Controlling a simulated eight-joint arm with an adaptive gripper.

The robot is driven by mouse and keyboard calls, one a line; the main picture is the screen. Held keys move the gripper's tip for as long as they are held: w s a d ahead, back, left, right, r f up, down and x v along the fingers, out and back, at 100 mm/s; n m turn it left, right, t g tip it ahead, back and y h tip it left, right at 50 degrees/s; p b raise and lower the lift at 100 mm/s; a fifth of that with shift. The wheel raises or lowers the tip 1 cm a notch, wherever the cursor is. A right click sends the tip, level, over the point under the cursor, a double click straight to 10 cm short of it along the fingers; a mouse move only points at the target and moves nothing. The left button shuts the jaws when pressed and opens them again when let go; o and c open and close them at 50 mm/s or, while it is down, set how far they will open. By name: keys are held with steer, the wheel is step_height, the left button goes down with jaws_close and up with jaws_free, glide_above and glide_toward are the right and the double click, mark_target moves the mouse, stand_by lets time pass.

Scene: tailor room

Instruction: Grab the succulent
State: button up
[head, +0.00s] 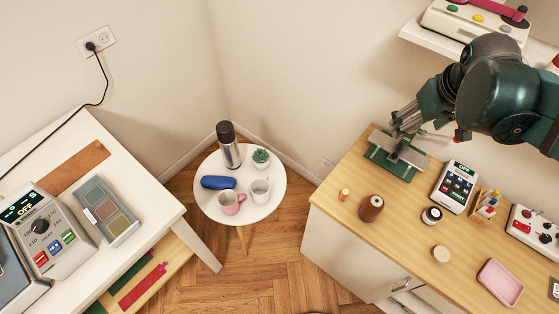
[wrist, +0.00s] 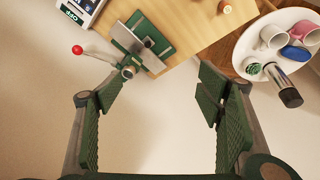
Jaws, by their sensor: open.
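The succulent (head: 261,156) is a small green plant in a white pot on the round white table (head: 263,194). In the wrist view the succulent (wrist: 252,68) shows at the upper right, outside the space between the fingers. My gripper (head: 402,120) is over the back of the wooden counter, well to the right of the succulent. In the wrist view my gripper (wrist: 157,92) has its two green fingers spread wide with nothing between them.
A dark-capped flask (head: 229,146) stands beside the succulent. A blue case (head: 218,182), a pink mug (head: 231,202) and a white mug (head: 260,190) share the round table. A green-based device (head: 396,157) lies below my gripper on the wooden counter (head: 340,225).

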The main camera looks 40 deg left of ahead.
steer(key=w+a+f+n+g+b, duration=0.1)
steer(key=a+f+n, duration=0.1)
steer(key=a+f, duration=0.35)
steer(key=w+a+f+n+b, duration=0.1)
steer(key=a+f, duration=0.1)
steer(key=a, duration=0.7)
steer(key=n+g+h+b, duration=0.2)
steer(key=n+g+b, duration=0.15)
steer(key=n, duration=0.55)
glide_toward(260, 152)
steer(key=shift+t, duration=0.45)
step_height(260, 152, down, 7)
steer(key=shift+s+d+r, duration=0.1)
steer(key=shift+d+r, duration=0.05)
steer(key=shift+s+a+f, duration=0.25)
steer(key=shift+f, duration=0.05)
steer(key=shift+f+b, duration=0.45)
steer(key=shift+f, duration=0.85)
